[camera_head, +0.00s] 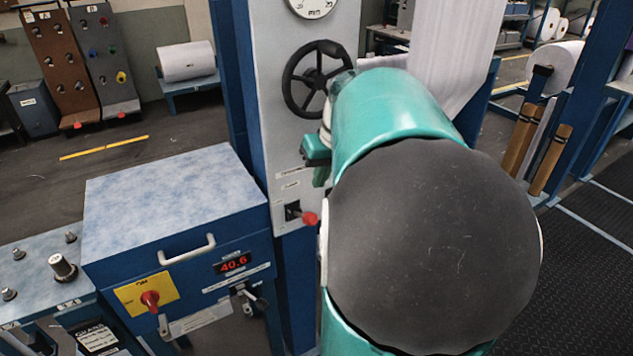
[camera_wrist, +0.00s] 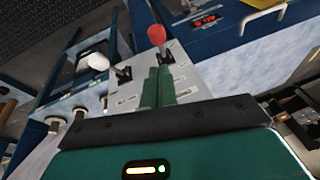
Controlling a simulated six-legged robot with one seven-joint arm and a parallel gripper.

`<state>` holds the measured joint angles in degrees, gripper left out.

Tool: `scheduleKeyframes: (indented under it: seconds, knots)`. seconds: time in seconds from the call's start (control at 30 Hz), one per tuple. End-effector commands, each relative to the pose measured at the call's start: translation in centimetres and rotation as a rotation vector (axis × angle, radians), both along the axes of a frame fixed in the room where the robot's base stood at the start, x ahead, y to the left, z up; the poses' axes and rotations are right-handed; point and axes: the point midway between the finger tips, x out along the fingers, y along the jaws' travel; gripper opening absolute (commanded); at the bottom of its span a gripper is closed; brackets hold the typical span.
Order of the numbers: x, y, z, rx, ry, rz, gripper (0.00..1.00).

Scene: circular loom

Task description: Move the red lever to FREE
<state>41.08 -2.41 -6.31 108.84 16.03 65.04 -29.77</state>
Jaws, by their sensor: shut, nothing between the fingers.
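The red lever (camera_head: 309,218) has a red knob and sits in a dark slot low on the grey front panel (camera_head: 262,130) of the column. Its red knob (camera_wrist: 156,33) also shows in the wrist view, just beyond my fingertips. My gripper (camera_head: 317,160) is in front of the panel, above the lever in the head view. In the wrist view my green fingers (camera_wrist: 158,84) are together and empty. I see no clear contact with the lever. Small labels sit above the lever, but I cannot read them, so its setting is unclear.
A black handwheel (camera_head: 317,79) and a gauge (camera_head: 313,5) are higher on the panel. A blue cabinet (camera_head: 175,200) with a white handle, a display reading 40.6 and a red rotary switch (camera_head: 150,299) stands left. White fabric (camera_head: 452,50) hangs behind my arm.

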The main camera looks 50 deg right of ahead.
Motion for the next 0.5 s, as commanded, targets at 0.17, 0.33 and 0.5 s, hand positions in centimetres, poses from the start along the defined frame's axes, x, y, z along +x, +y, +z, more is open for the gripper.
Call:
scheduleKeyframes:
  seconds: [0.17,0.33,0.5]
  knots:
    - [1.0,0.4,-3.4,0.004,0.003,-0.001,0.0]
    - [2.0,0.6,-6.1,0.004,0.003,0.0,0.0]
    - [2.5,0.8,-7.6,0.002,0.002,0.002,0.0]
